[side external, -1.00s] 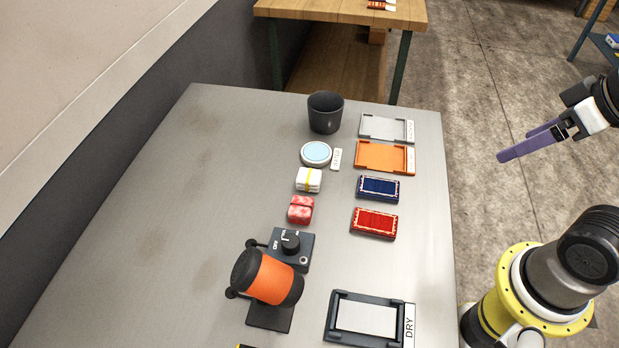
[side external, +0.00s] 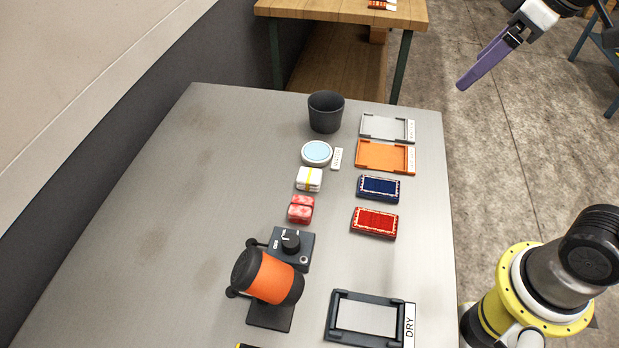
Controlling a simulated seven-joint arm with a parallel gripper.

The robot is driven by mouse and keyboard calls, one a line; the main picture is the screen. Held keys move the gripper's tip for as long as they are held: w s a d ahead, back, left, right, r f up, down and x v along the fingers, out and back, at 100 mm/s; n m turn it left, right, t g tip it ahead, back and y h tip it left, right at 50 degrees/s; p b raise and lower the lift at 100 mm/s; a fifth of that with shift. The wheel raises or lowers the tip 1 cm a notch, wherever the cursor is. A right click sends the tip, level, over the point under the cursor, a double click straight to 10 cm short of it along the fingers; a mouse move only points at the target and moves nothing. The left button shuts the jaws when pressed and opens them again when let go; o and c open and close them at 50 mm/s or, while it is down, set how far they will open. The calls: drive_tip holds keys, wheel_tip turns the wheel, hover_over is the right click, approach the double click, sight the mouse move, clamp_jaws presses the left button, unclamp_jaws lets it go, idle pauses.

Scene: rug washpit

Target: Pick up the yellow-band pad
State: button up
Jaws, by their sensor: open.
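The yellow-band pad (side external: 309,180) is a small white block with a yellow band across it. It lies on the grey table, between a round pale-blue-topped disc and a red-and-white pad (side external: 300,209). My gripper (side external: 466,84) has long purple fingers. It is in the air at the upper right, beyond the table's right edge, well apart from the pad. It is open, and nothing shows between its fingers.
A dark cup (side external: 326,112) and the round disc (side external: 316,153) stand behind the pad. Grey (side external: 386,117) and orange (side external: 384,143) trays and blue (side external: 378,188) and red (side external: 374,222) rugs lie to its right. An orange-and-black device (side external: 268,277) stands in front. The table's left side is clear.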

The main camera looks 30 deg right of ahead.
drive_tip(key=w+a+f+n+g, duration=0.25)
drive_tip(key=w+a, duration=0.35)
drive_tip(key=w, duration=0.5)
drive_tip(key=n+g, duration=0.3)
hover_over(309, 174)
wheel_tip(309, 174, down, 15)
drive_tip(key=shift+t, duration=0.25)
wheel_tip(309, 174, down, 7)
drive_tip(key=shift+s+r, duration=0.1)
drive_tip(key=shift+s, duration=0.05)
drive_tip(key=shift+f, duration=2.95)
drive_tip(key=c, duration=1.4)
